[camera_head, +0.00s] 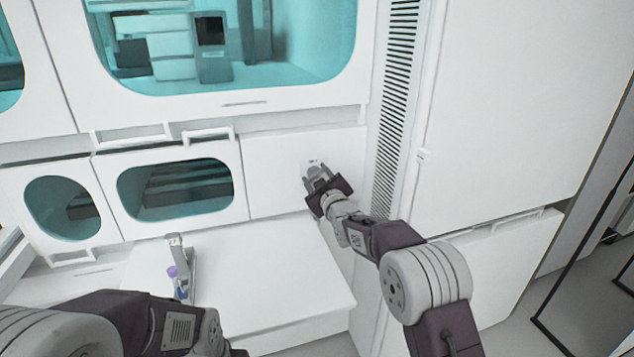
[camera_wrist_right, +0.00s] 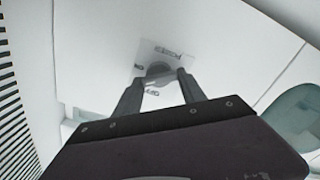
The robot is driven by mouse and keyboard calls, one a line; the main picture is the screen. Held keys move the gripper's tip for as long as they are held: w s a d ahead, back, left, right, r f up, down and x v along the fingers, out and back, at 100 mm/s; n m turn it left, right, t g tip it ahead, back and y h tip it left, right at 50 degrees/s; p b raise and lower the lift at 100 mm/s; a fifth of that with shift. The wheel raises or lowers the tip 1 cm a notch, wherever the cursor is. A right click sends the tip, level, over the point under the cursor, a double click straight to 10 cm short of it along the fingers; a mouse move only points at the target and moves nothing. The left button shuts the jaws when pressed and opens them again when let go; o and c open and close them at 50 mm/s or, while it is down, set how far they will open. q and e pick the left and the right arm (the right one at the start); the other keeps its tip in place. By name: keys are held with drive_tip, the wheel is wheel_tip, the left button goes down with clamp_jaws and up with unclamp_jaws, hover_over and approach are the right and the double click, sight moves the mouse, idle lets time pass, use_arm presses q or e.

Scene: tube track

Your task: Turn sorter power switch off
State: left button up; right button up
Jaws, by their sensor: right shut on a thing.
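The sorter power switch is a dark rounded knob (camera_wrist_right: 158,69) on a pale plate (camera_wrist_right: 177,55) set in the white machine front. "POWER" shows on the plate, with smaller labels by the knob that are partly covered. In the head view the plate (camera_head: 311,163) is mostly hidden behind my right gripper (camera_head: 318,176). In the right wrist view, the fingers of that gripper (camera_wrist_right: 158,78) reach the plate on both sides of the knob and are shut on it.
A grey holder (camera_head: 178,248) with a purple-capped tube (camera_head: 173,271) stands on the white ledge (camera_head: 270,285) below. Windowed drawers (camera_head: 243,178) with handles lie left of the switch. A vented strip (camera_head: 392,110) and white cabinet (camera_head: 500,100) stand to its right.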

drive_tip(key=n+b, duration=0.1)
drive_tip(key=n, duration=0.1)
drive_tip(key=n+b, duration=0.1)
drive_tip(key=n, duration=0.1)
drive_tip(key=n+b, duration=0.1)
drive_tip(key=n, duration=0.1)
drive_tip(key=shift+a+f, duration=0.1)
drive_tip(key=shift+f, duration=0.2)
drive_tip(key=n+b, duration=0.3)
drive_tip(key=n, duration=0.2)
idle(0.4)
drive_tip(key=o, duration=1.4)
drive_tip(key=v, duration=0.9)
drive_tip(key=shift+r, duration=0.1)
